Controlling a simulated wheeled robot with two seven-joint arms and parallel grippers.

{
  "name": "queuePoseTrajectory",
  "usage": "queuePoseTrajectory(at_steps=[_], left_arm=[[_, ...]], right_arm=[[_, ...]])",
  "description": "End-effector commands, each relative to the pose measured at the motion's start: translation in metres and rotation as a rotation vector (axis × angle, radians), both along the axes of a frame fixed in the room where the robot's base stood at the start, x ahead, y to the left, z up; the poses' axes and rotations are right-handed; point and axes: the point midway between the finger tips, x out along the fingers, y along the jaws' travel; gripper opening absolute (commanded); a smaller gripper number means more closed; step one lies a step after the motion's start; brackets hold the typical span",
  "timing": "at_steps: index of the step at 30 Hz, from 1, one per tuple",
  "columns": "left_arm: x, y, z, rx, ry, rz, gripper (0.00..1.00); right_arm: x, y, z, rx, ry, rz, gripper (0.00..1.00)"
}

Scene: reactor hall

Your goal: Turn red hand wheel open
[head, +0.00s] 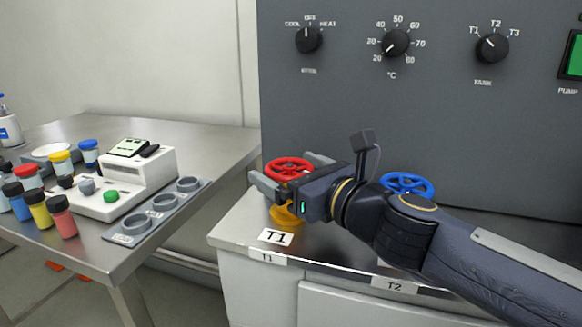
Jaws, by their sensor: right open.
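The red hand wheel (289,168) lies flat on top of a yellow valve body (284,215), behind the T1 label on the grey bench. My right gripper (283,172) comes in from the right, with its fingers spread open on either side of the red wheel, one on the near side and one on the far side. I cannot tell whether the fingers touch the rim. The gripper body hides part of the valve below the wheel. My left gripper is not in view.
A blue hand wheel (407,185) stands to the right, partly behind my right arm. A grey control panel (440,120) with knobs rises behind the wheels. On the left, a metal table (190,140) carries several coloured bottles and a white instrument (126,178).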

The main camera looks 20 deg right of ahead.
Motion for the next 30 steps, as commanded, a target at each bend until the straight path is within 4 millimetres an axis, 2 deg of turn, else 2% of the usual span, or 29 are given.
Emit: queuePoseTrajectory(at_steps=[5, 9, 20, 24, 30], left_arm=[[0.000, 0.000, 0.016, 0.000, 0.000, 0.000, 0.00], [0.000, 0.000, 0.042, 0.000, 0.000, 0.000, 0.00], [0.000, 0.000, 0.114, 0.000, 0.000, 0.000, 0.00], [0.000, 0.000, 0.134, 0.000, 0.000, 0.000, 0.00], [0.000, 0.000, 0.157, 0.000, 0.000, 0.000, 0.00]], right_arm=[[0.000, 0.000, 0.016, 0.000, -0.001, 0.000, 0.94], [0.000, -0.001, 0.042, 0.000, 0.001, -0.002, 0.94], [-0.051, 0.015, 0.104, -0.001, -0.002, 0.000, 0.94], [-0.082, 0.024, 0.115, 0.000, -0.002, 0.001, 0.94], [-0.116, 0.035, 0.127, -0.001, -0.002, 0.001, 0.94]])
